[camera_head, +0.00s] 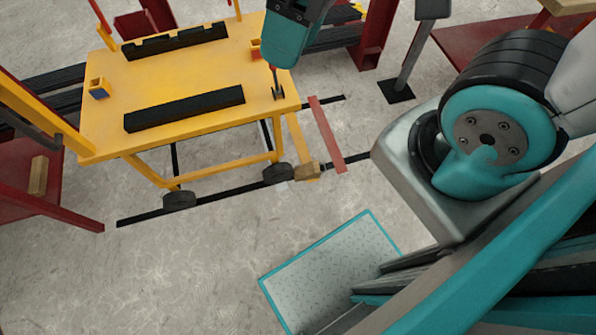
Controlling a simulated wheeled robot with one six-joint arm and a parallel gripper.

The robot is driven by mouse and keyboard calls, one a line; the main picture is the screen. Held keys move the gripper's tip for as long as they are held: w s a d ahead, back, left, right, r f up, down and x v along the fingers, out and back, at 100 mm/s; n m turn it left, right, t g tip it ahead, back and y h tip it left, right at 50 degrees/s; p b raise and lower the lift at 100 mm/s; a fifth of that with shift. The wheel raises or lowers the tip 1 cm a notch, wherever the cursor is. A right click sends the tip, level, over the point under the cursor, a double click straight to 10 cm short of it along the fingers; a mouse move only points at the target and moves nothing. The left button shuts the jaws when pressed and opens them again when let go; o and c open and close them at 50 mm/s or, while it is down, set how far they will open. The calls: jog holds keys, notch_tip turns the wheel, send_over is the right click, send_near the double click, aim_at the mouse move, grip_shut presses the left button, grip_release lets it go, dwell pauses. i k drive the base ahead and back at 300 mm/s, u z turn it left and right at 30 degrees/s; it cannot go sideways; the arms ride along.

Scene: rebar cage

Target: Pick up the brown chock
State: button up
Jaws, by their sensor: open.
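The brown chock (307,171) is a small tan-brown block on the dark floor rail, just right of the yellow cart's (170,80) near right wheel (277,173). It sits close against that wheel; I cannot tell if they touch. A yellow strip slants down to it from the cart's corner.
A red flat bar (326,135) crosses the rail just right of the chock. Black bars lie on the cart. A teal-edged plate (315,270) lies below. Red tables flank the area. The floor at lower left is clear.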

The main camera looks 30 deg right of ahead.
aim_at(311, 170)
jog(key=u, duration=1.45)
jog(key=i, duration=1.3)
jog(key=z, duration=3.15)
